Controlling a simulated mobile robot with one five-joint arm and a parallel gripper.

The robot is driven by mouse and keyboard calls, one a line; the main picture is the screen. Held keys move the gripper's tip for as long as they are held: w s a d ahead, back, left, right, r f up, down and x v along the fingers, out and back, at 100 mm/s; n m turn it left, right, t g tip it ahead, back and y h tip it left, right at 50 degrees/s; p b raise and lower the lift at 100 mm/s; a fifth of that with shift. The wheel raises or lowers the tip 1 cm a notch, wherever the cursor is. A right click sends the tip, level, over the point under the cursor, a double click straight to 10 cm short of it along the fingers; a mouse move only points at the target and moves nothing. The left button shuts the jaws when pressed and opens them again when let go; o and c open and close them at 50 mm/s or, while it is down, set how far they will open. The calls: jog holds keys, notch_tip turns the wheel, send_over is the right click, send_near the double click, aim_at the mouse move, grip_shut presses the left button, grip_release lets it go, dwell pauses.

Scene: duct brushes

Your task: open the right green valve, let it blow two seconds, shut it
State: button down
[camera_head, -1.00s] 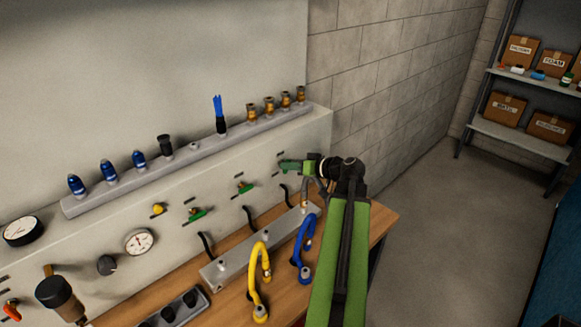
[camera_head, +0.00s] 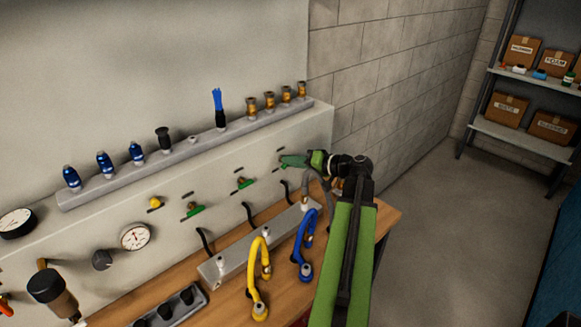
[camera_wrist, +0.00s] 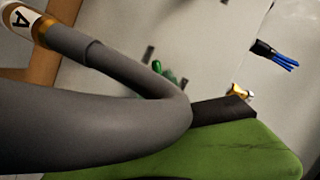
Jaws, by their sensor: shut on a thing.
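The right green valve (camera_head: 292,161) is on the sloping panel, at the right end of a row of green valves. My gripper (camera_head: 307,160) is at it from the right and is shut on its handle. The exact angle of the handle is hard to tell. In the wrist view a green part of my gripper (camera_wrist: 230,155) fills the bottom right, and the right valve is hidden there. A grey hose (camera_wrist: 70,115) loops close across that view, with a white and brass end marked A (camera_wrist: 22,20). In the head view the grey hose (camera_head: 322,184) arches just below my gripper.
The middle green valve (camera_head: 243,183) and left green valve (camera_head: 194,210) are on the panel. Yellow (camera_head: 256,265) and blue (camera_head: 303,245) hoses rise from the bench. A rack (camera_head: 180,147) above holds brushes and fittings. The floor right of the bench is clear.

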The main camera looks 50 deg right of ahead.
jog(key=shift+d+f+m+t+y+b, duration=0.15)
jog(key=shift+m+t+y+b, duration=0.4)
jog(key=shift+m+b, duration=0.95)
jog(key=shift+f+m+t+y+b, duration=0.25)
jog(key=shift+m+t+y+b, duration=0.3)
jog(key=shift+m+b, duration=0.9)
jog(key=shift+r+m, duration=0.1)
jog(key=shift+m, duration=0.15)
jog(key=c, duration=1.5)
grip_release()
jog(key=shift+o, duration=0.2)
jog(key=v, duration=1.7)
jog(key=shift+s, duration=0.25)
